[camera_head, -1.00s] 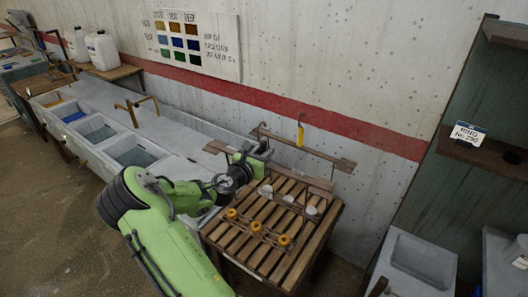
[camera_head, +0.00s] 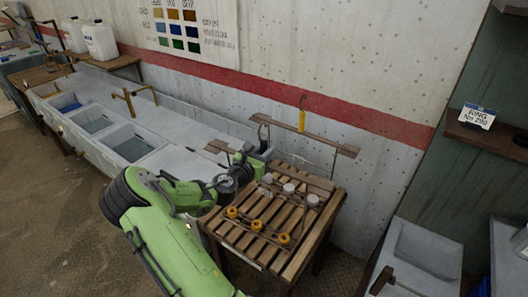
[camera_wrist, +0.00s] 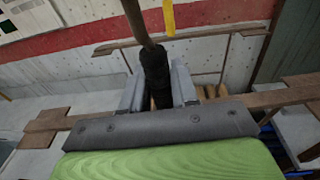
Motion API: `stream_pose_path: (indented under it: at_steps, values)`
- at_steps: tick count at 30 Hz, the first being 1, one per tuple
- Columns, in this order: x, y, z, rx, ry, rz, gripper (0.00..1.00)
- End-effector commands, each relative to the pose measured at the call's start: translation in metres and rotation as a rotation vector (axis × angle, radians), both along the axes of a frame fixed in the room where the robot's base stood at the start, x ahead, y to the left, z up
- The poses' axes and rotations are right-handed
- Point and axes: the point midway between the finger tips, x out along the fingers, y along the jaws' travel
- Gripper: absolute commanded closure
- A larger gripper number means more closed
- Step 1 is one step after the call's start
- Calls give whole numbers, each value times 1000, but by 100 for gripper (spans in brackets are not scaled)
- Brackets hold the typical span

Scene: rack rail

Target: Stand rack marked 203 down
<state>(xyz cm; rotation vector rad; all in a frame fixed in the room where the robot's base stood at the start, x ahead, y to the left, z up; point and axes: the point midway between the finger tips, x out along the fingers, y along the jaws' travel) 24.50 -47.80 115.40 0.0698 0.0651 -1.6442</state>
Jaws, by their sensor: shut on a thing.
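My gripper (camera_wrist: 159,92) is shut on the black grip (camera_wrist: 155,70) of a rack, seen in the wrist view. Its wooden crossbar (camera_wrist: 45,125) runs left and right behind the jaws, and in the head view it shows left of my gripper (camera_head: 218,146). A row of yellow-orange cups (camera_head: 256,225) on a thin rod appears to belong to this held rack, over the slatted wooden table (camera_head: 298,262). I cannot tell whether it touches the slats. No number 203 is legible. My wrist hides part of the rack.
A second rack with a wooden bar (camera_head: 338,147) and yellow hook grip (camera_head: 302,121) is at the table's wall side. White cups (camera_head: 289,188) appear to be its own. Grey basins (camera_head: 140,148) lie left.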

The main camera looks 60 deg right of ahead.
Motion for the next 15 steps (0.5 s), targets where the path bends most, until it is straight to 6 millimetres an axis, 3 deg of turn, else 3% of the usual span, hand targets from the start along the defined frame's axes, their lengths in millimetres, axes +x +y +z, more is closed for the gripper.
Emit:
stream_pose_path:
  at_steps: [11, 12, 15]
  values:
    - [0, 0, -4, -4, 0, 0, 100]
    - [0, 0, -4, -4, 0, 0, 70]
    - [0, 0, -4, -4, 0, 0, 54]
